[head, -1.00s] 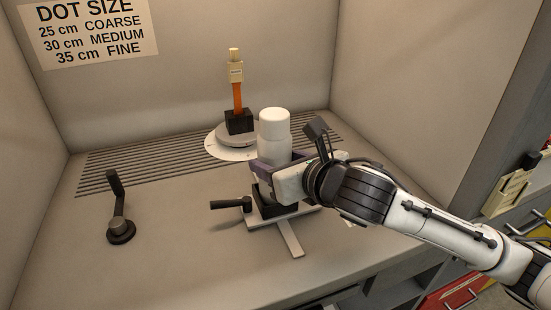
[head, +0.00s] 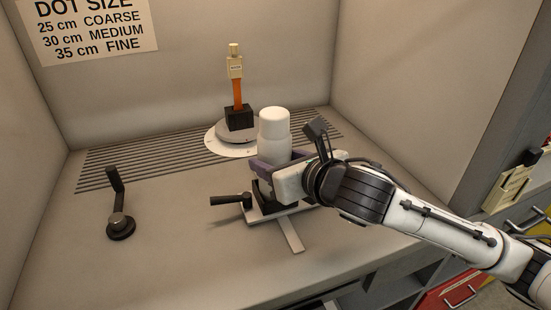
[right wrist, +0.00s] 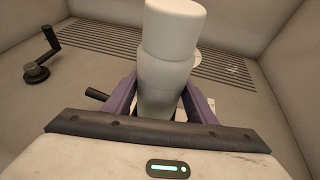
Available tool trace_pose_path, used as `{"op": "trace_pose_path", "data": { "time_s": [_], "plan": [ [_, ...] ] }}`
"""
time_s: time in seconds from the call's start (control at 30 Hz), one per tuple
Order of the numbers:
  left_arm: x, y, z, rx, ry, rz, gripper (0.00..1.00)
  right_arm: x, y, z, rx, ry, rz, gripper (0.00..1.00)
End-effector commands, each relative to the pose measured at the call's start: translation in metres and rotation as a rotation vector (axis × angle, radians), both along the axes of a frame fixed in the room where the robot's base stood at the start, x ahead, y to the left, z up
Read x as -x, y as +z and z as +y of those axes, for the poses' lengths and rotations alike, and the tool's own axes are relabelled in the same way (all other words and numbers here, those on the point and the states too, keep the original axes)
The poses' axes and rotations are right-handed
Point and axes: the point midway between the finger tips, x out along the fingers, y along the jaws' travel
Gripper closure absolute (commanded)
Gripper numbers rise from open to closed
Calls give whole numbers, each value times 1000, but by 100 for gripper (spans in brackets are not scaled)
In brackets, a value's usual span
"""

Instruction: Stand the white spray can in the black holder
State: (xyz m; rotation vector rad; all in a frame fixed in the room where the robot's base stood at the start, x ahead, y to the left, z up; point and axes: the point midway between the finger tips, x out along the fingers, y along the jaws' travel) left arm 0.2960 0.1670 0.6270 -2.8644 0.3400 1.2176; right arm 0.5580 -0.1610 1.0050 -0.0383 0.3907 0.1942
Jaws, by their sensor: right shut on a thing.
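The black holder (head: 264,196) is under the can, on a light cross-shaped base (head: 289,233) with a black side handle (head: 228,201). The gripper hides the can's bottom, so I cannot tell how deep it sits in the holder. My left gripper is out of view.
Behind the can, a round turntable (head: 222,146) carries a black block with an orange and cream specimen (head: 237,80). A dark crank (head: 119,222) stands at the left. A slotted grille (head: 130,170) crosses the back. The front left floor is clear.

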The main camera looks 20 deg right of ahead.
Motion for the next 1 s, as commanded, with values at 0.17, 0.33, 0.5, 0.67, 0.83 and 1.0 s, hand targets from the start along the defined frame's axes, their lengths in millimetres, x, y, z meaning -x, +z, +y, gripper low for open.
{"op": "trace_pose_path", "data": {
  "time_s": [0.17,0.33,0.5,0.67,0.83,1.0],
  "plan": [
    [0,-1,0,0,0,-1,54,0,-1,0,-1,0,-4,72],
    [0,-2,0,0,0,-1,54,0,-4,0,-1,0,-4,72],
    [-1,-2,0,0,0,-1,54,0,-6,0,0,-1,-4,72],
    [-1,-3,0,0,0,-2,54,0,-8,0,0,-1,-4,72],
    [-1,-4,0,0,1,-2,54,0,-12,0,0,0,-2,72],
    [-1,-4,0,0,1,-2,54,0,-14,0,1,0,3,72]
  ]
}}
